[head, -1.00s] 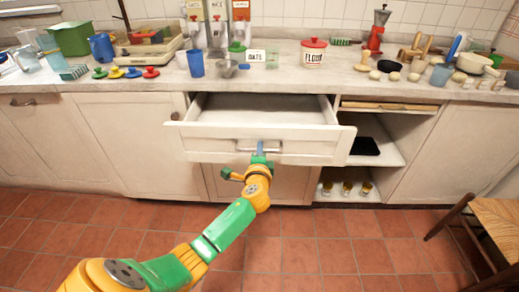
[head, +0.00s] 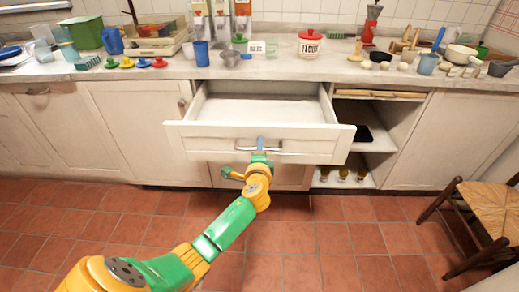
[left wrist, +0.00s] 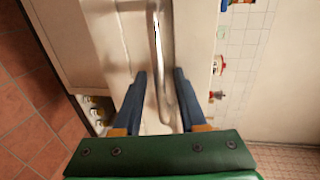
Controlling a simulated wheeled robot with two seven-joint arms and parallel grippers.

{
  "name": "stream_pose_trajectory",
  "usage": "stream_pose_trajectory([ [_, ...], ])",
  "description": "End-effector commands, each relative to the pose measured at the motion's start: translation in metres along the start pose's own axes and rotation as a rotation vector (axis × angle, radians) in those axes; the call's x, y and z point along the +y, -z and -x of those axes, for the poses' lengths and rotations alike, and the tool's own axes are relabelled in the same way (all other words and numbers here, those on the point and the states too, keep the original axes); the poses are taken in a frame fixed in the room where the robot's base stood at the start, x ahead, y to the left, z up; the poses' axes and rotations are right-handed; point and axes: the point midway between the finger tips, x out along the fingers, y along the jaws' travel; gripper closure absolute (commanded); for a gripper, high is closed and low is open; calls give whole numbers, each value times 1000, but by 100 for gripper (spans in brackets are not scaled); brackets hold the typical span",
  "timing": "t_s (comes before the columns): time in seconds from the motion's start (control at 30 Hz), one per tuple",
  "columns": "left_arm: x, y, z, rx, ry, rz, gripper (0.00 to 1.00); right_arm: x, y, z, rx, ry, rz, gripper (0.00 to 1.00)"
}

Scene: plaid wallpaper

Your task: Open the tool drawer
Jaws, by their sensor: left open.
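The white tool drawer (head: 185,138) stands pulled out from under the counter, and its pale inside looks empty in the head view. Its metal handle (head: 283,147) runs across the middle of the drawer front. My left gripper (head: 261,146) is at this handle, in front of the drawer. In the left wrist view the two dark fingers of my left gripper (left wrist: 160,78) are apart, with the handle (left wrist: 157,35) running between them. I cannot tell whether a finger touches it. My right gripper is in neither view.
The counter (head: 300,72) above holds a flour canister (head: 310,45), cups and several other kitchen things. Open shelves (head: 375,140) are right of the drawer. A wooden chair (head: 490,212) stands at the right. The tiled floor (head: 330,250) in front is mostly clear.

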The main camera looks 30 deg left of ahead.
Motion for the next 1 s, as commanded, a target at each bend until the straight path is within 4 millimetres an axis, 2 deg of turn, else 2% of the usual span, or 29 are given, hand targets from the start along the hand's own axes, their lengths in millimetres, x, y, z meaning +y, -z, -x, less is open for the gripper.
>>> stream_pose_trajectory([
  [0.3,0,0,3,0,0,0,56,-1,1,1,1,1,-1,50],
  [0.37,-1,0,12,1,-1,0,56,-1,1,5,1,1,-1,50],
  [0.6,0,1,60,1,-2,1,56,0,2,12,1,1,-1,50],
  [0.7,0,1,69,1,-1,0,56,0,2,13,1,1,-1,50],
  [1.0,0,0,71,0,-1,-1,56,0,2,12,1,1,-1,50],
])
